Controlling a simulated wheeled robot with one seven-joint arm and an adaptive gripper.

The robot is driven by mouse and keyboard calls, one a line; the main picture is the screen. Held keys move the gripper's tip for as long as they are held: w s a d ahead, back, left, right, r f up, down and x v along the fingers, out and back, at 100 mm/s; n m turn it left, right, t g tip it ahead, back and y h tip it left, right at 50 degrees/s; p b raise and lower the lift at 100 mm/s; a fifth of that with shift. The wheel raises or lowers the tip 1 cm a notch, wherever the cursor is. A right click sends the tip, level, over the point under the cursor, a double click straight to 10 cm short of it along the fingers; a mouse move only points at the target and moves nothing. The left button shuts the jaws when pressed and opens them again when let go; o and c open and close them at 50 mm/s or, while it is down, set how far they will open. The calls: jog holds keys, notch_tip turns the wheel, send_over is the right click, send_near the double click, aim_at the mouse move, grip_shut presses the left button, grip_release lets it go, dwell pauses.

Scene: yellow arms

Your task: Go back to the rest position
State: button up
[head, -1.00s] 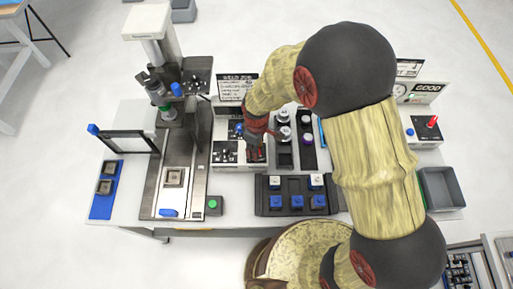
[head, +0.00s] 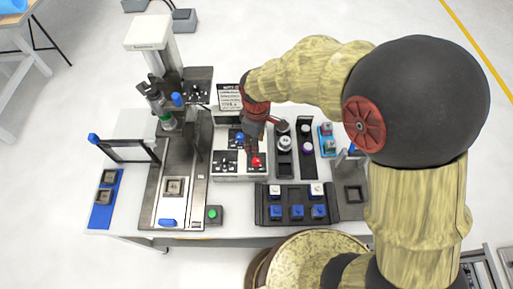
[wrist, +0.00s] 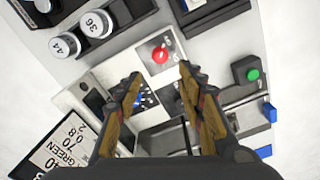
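My gripper (head: 255,142) hangs over the grey control box (head: 225,172) in the middle of the bench, with my arm reaching in from the right. In the wrist view my gripper (wrist: 160,88) is open, with its two fingers apart and nothing between them. A red knob (head: 256,161) on the box shows just below the gripper; in the wrist view the red knob (wrist: 160,55) lies beyond the fingertips. A blue knob (wrist: 138,98) shows between the fingers. My arm hides part of the bench's right side.
A press machine (head: 158,75) stands tall to the left of the gripper. A sign (head: 229,98) stands behind the box. White-capped cylinders (head: 284,142) stand close to its right. A dark tray (head: 334,207) with several blue and white pieces lies in front. A green button (head: 212,213) sits front left.

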jog(key=shift+r, duration=0.35)
dwell(0.4)
jog(key=s+d+r+m+t+b, duration=0.2)
jog(key=s+d+r+m+b, duration=0.3)
jog(key=d, duration=0.5)
jog(key=s+d+r+m+t+b, duration=0.3)
jog(key=s+d+r+m+b, duration=0.3)
jog(key=d, duration=0.5)
jog(key=s+r+m, duration=0.1)
jog(key=s+m, duration=0.1)
jog(key=s, duration=0.1)
jog(key=shift+s+d+r+m+t, duration=0.15)
jog(key=shift+s+m+t, duration=0.15)
jog(key=shift+m, duration=0.1)
jog(key=shift+c, duration=1)
